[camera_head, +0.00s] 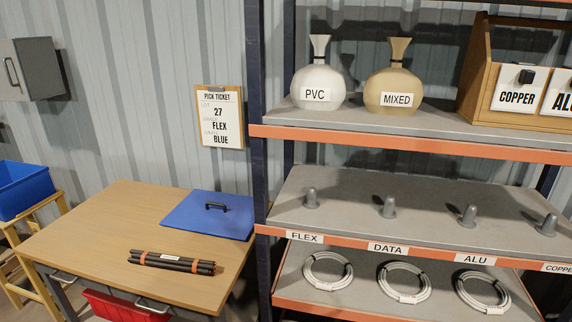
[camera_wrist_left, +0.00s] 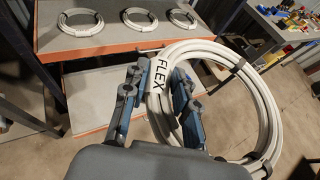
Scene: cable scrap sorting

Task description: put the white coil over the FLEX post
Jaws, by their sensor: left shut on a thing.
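A white coil (camera_wrist_left: 262,105) with a FLEX tag is in my left gripper (camera_wrist_left: 157,95) in the left wrist view. The fingers close on the coil at the tag, and the loop hangs out to the right, clear of the shelf. The FLEX post (camera_head: 311,198) is a short grey peg at the left end of the middle shelf in the head view, above the FLEX label (camera_head: 304,238). The post is bare. Neither gripper shows in the head view, and my right gripper is in no view.
More bare posts stand to its right, such as the DATA post (camera_head: 388,208). White coils lie on the lower shelf (camera_head: 350,298). A dark upright (camera_head: 258,110) stands left of the shelves. A table (camera_head: 110,215) holds a blue lid (camera_head: 195,222) and a black bundle (camera_head: 172,262).

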